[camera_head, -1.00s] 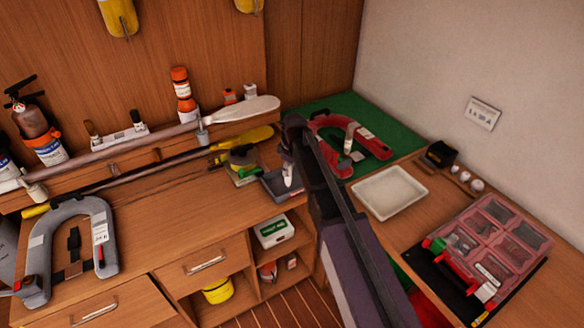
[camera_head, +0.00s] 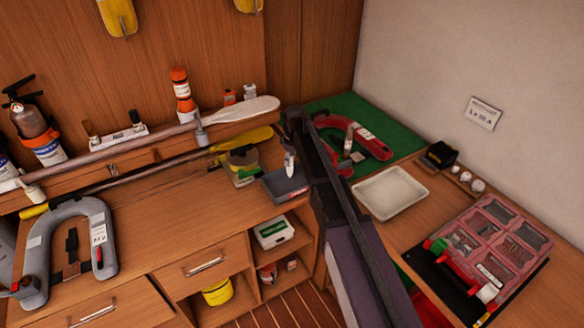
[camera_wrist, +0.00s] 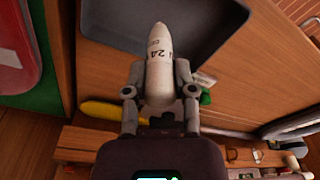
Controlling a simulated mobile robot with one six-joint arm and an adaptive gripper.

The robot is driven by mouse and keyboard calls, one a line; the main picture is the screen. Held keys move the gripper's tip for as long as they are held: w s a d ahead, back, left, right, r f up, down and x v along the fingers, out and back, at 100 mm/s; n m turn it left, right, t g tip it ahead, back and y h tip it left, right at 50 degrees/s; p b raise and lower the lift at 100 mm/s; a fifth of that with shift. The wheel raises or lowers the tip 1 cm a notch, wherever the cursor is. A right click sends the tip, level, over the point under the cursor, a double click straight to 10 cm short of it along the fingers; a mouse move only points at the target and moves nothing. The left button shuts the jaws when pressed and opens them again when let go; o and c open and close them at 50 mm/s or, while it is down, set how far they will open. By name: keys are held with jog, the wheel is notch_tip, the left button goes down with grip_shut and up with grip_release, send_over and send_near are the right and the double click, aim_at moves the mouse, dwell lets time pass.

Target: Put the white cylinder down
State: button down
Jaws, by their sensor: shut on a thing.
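The white cylinder (camera_wrist: 160,60) has a pointed tip and dark lettering. My gripper (camera_wrist: 160,92) is shut on it, one finger on each side, in the wrist view. In the head view the cylinder (camera_head: 289,164) hangs upright below my gripper, at the dark grey tray (camera_head: 287,196) on the wooden bench. The tray (camera_wrist: 205,22) lies behind the cylinder in the wrist view. I cannot tell whether the cylinder touches the tray. My arm hides part of the area right of the tray.
A tin-like container (camera_head: 243,170) stands just left of the grey tray. A red horseshoe-shaped item (camera_head: 370,143) lies on the green mat (camera_head: 375,108) behind my arm. A white tray (camera_head: 390,193) and a compartment box (camera_head: 495,245) are at the right.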

aim_at(290, 172)
jog(key=shift+s+f+b, duration=0.1)
jog(key=shift+f+b, duration=1.2)
jog(key=shift+f, duration=0.35)
jog(key=shift+f, duration=0.15)
jog(key=shift+c, duration=2.2)
grip_release()
notch_tip(290, 172, up, 12)
jog(key=d+p, duration=0.1)
jog(key=p, duration=1.1)
jog(key=shift+s+d, duration=0.15)
jog(key=shift+s, duration=0.2)
